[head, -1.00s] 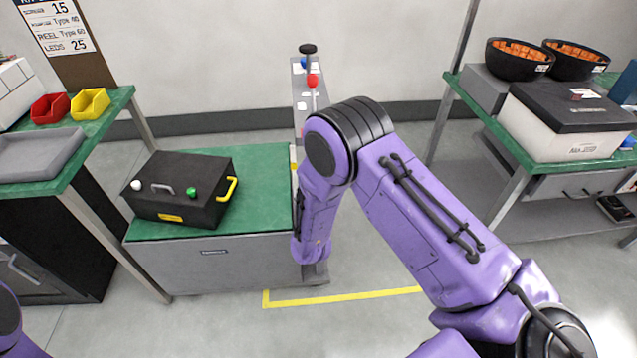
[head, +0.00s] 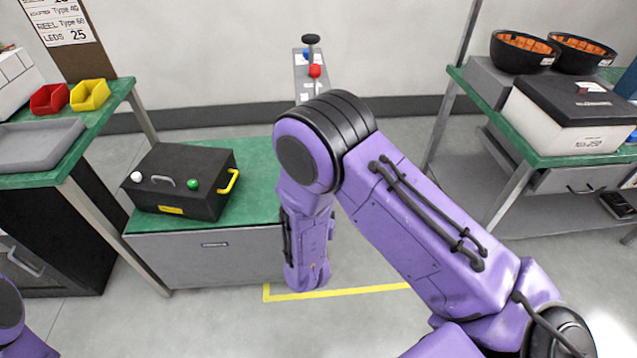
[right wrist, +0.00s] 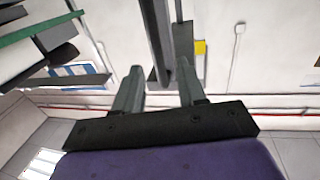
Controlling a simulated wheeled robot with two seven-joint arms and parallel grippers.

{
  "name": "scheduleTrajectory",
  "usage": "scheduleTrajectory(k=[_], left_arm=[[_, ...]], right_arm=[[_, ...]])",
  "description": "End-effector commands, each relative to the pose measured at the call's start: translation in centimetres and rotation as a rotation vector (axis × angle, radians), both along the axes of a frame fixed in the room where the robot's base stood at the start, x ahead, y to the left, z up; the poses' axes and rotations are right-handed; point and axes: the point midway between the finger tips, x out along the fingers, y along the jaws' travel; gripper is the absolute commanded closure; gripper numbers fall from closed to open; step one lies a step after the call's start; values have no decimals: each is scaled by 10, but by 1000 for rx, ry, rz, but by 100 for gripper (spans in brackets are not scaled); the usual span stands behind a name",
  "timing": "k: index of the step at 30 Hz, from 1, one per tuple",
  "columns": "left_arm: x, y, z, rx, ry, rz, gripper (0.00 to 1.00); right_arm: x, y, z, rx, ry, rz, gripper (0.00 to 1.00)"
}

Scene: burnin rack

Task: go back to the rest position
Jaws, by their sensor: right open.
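My right arm (head: 430,215) reaches in from the lower right of the head view, bends at a black elbow joint, and its forearm hangs down in front of the green bench. Its gripper is hidden in the head view. In the right wrist view my right gripper (right wrist: 158,76) has its two grey fingers apart with nothing held between them; a grey post and a wall lie behind. Of my left arm only a purple part shows at the lower left edge of the head view; its gripper is out of view.
A black case (head: 186,180) with a yellow handle sits on the green-topped bench (head: 258,165), left of my forearm. A side bench holds red (head: 49,98) and yellow bins (head: 90,94). A right rack carries black bowls (head: 524,50) and a white box (head: 565,122). Floor has a yellow line.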

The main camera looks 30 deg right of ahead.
Motion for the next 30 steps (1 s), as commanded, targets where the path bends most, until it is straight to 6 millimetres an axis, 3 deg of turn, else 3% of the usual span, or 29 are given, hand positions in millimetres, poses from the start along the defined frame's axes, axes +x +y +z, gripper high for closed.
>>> scheduleTrajectory(k=[7,23,26,27,29,30], left_arm=[[0,0,-4,0,0,0,55],[0,0,-4,0,0,0,55],[0,0,-4,0,0,0,55],[0,0,-4,0,0,0,55],[0,0,-4,0,0,0,55],[0,0,-4,0,0,0,55]], right_arm=[[-21,15,0,0,0,0,60],[-19,19,-6,57,1,31,60],[-27,26,-47,206,158,161,60],[-46,18,-77,278,274,182,60],[-84,6,-117,375,444,182,60],[-112,-2,-140,432,549,167,60]])
